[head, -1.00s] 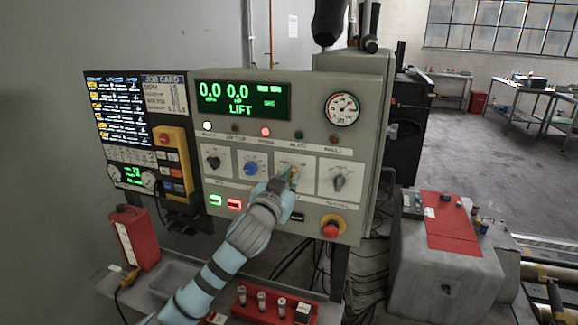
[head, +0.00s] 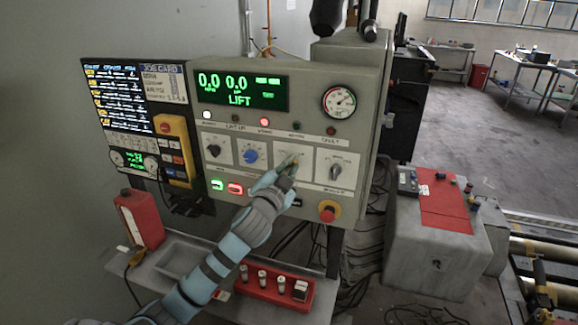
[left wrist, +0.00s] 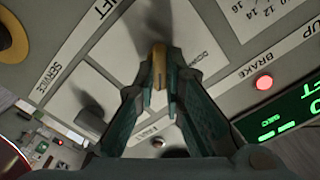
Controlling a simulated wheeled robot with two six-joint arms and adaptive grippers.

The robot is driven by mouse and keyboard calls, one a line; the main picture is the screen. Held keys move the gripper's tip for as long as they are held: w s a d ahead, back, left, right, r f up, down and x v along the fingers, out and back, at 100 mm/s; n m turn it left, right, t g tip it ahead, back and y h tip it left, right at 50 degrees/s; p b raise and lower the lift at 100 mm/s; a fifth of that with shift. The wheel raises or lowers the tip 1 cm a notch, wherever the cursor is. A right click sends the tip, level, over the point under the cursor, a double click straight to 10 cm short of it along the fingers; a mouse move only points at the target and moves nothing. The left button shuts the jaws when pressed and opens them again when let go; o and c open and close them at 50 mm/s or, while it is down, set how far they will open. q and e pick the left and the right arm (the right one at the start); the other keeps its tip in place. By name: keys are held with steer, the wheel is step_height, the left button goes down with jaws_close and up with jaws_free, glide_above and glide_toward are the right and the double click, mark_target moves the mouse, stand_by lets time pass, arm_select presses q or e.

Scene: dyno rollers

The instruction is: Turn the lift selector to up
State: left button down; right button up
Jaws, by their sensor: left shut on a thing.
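The grey control panel (head: 300,207) carries a row of knobs on white plates. The knob in the third plate from the left (head: 319,152) is mostly hidden behind my left gripper (head: 291,164). In the left wrist view my left gripper (left wrist: 159,88) is shut on a narrow knob with a brownish-gold tip (left wrist: 159,52). A word starting with "DOWN" is printed beside it. I cannot read which way the knob points. The display (head: 240,92) above reads "LIFT" with two 0.0 values. My right gripper is not in view.
A blue knob (head: 250,155) is left of my gripper and a black knob (head: 336,171) right of it. A red stop button (head: 328,212) sits below right. A red tray (head: 274,283) stands below the panel, and a red canister (head: 141,218) at left.

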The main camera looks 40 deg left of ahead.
arm_select(q)
steer(key=c, duration=1.7)
jaws_free()
steer(key=v, duration=1.2)
steer(key=shift+d, duration=0.1)
